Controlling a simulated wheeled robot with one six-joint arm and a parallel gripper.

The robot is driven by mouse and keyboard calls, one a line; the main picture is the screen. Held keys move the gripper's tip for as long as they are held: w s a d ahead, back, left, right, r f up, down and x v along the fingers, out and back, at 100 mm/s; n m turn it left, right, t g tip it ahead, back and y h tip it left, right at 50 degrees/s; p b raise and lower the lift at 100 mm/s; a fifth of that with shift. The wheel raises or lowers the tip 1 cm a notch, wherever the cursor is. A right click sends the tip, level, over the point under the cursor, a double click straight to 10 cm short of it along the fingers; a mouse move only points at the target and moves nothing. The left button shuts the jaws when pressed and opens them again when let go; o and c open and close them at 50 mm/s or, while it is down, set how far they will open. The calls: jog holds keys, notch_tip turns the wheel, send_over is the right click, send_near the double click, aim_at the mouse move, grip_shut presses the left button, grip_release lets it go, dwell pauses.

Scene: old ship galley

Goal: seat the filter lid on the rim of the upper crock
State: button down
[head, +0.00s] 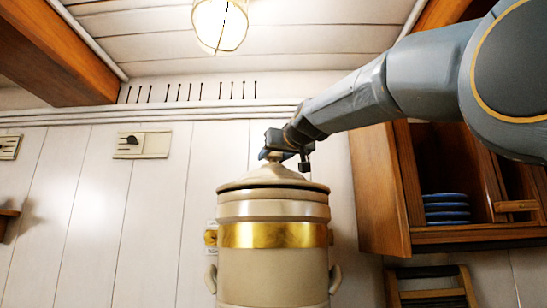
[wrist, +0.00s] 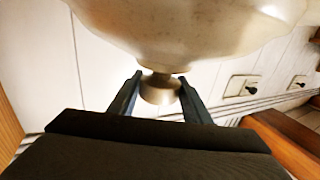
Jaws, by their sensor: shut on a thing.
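The filter lid (head: 270,178) is a cream dome with a knob on top. In the head view it is over the mouth of the upper crock (head: 272,210), looking level and centred; I cannot tell whether its edge touches the rim. The crock is beige with a brass band (head: 272,235) below its upper part. My gripper (head: 278,152) is above the lid, shut on the lid's knob. In the wrist view my gripper's fingers (wrist: 160,92) are on both sides of the knob (wrist: 160,90), and the lid's pale dome (wrist: 190,30) fills the top.
An open wooden cupboard (head: 400,200) with a stack of blue plates (head: 446,208) stands right of the crock. A lamp (head: 220,24) hangs from the ceiling. A wooden beam (head: 62,58) is at the upper left. The space left of the crock is clear.

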jog(key=shift+f+b, duration=0.45)
jog(key=shift+b, duration=0.05)
dwell(0.4)
jog(key=c, duration=0.9)
grip_release()
jog(key=shift+f, duration=0.25)
jog(key=shift+b+v, duration=1.9)
jog(key=shift+v, duration=2.05)
jog(key=shift+r, duration=0.2)
